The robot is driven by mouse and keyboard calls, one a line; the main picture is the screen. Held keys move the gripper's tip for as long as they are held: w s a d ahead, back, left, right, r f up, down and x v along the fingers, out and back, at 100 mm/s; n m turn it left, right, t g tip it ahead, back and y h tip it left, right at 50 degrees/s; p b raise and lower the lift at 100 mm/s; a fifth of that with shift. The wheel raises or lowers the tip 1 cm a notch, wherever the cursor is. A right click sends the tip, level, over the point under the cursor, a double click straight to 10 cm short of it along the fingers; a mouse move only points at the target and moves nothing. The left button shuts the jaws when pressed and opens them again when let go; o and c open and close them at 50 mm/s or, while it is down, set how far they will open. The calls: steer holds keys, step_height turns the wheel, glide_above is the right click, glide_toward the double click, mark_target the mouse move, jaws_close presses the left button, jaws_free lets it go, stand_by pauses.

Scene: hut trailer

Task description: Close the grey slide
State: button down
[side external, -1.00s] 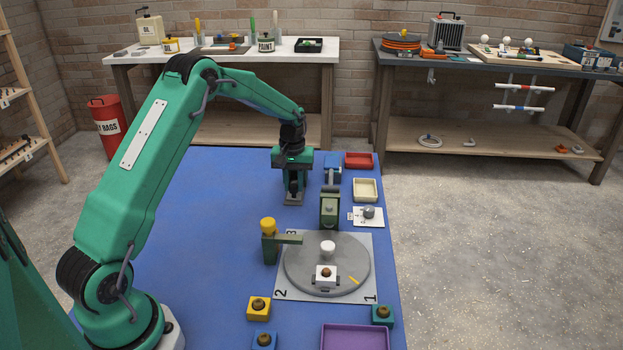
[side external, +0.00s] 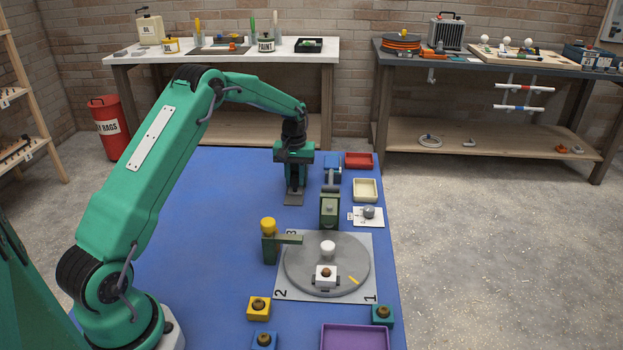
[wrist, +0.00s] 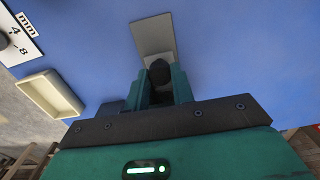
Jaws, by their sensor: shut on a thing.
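The grey slide (side external: 293,200) shows as a flat grey strip on the blue table, just under and in front of my gripper (side external: 295,186). In the wrist view the slide (wrist: 153,36) lies ahead of my gripper (wrist: 160,90). A dark rounded knob (wrist: 160,70) stands between the two green fingers, which are shut on it. The near part of the slide and the base of the knob are hidden by the fingers. I cannot tell how far the slide is open.
A blue fixture (side external: 332,169) and an olive-green block (side external: 329,208) stand close on the right. A grey turntable (side external: 300,283) is in front. The blue table (side external: 200,220) is clear to the left.

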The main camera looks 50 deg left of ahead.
mark_target(295, 179)
steer(key=shift+w+a+r, duration=0.1)
steer(key=shift+w+a, duration=0.1)
steer(key=shift+w, duration=0.05)
steer(key=c, duration=1.2)
jaws_free()
steer(key=shift+s, duration=0.1)
steer(key=shift+r, duration=3.85)
